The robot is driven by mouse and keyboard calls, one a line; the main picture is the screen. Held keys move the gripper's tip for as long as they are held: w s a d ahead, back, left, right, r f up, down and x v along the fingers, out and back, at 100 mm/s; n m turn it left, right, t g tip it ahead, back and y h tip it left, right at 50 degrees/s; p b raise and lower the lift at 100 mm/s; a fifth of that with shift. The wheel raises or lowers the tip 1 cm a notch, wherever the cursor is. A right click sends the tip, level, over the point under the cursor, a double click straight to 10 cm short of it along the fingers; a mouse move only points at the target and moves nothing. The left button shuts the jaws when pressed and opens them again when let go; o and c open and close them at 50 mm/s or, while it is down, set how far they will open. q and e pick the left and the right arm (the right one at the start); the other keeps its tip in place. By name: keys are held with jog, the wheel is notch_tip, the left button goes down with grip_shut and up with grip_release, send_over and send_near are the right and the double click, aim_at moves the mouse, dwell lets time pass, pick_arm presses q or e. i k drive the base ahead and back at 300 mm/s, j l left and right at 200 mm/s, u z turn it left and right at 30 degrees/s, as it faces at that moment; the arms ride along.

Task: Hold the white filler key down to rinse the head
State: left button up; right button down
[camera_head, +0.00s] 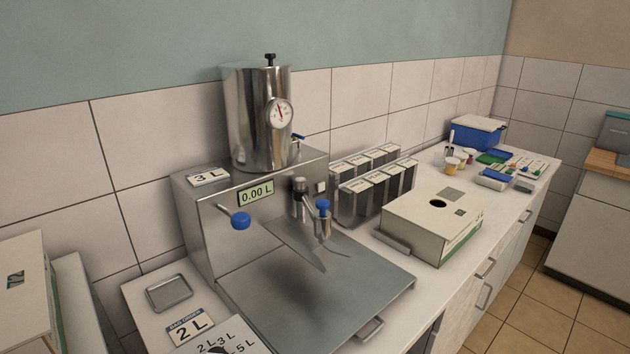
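The filler is a steel machine (215,240) with a display (256,193) that reads 0.00 L. A small white key (320,188) sits on its front face, right of the filling head. The head (300,200) is a dark and metal fitting, with a blue-topped metal part (323,222) beside it. A lever with a blue knob (240,221) sticks out below the display. No finger or object visibly touches the white key. Neither of my grippers shows in the head view.
A steel tank with a gauge (255,130) stands on the filler. A steel tray (340,285) extends in front. A small dish (169,292) and number cards (191,328) lie at left.

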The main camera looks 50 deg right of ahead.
aim_at(320, 186)
jog(key=k+l, duration=0.1)
jog(key=l, duration=0.3)
jog(key=k+l, duration=0.15)
jog(key=l, duration=0.3)
jog(key=k+l, duration=0.1)
jog(key=l, duration=0.3)
jog(key=u, duration=0.05)
